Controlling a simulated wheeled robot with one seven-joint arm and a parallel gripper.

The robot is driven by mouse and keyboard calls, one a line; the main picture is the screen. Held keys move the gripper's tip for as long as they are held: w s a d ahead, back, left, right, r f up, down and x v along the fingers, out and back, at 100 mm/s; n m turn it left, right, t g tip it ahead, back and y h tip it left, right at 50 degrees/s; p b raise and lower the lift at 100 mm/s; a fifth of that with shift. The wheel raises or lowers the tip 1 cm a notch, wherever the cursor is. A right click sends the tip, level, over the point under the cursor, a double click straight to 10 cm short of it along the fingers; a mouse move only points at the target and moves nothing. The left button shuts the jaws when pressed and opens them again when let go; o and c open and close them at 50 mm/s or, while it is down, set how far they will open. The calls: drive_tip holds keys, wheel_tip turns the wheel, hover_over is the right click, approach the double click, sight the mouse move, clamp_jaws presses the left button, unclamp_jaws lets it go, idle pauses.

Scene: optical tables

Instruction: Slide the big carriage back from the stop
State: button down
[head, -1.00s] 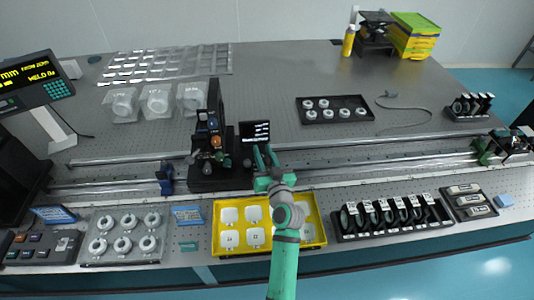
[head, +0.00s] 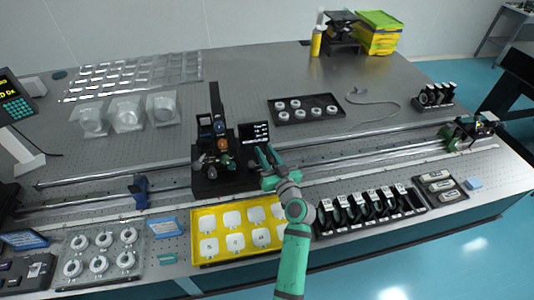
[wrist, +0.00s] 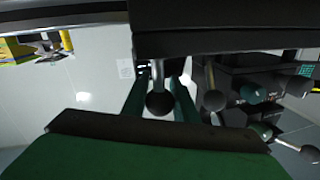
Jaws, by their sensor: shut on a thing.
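The big carriage (head: 210,184) is a black block with a tall upright and several knobs, sitting on the rail left of centre in the head view. A blue clamp-like stop (head: 140,190) stands on the rail to its left, with a clear gap between them. My gripper (head: 264,158) is at the carriage's right side, beside a small display panel (head: 253,133). In the wrist view my gripper's green fingers (wrist: 160,88) stand on both sides of a dark ball knob (wrist: 160,104) and are shut on it. The fingertips' contact is partly hidden.
The rail (head: 340,160) runs clear rightward to a green-based fixture (head: 455,135). In front are a yellow tray (head: 203,256) of white parts and a black rack (head: 330,229) of upright discs. Behind are a dark tray (head: 274,108) and clear covers (head: 127,114).

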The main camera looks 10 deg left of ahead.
drive_tip(key=c, duration=1.4)
unclamp_jaws()
drive_tip(key=shift+c, duration=0.2)
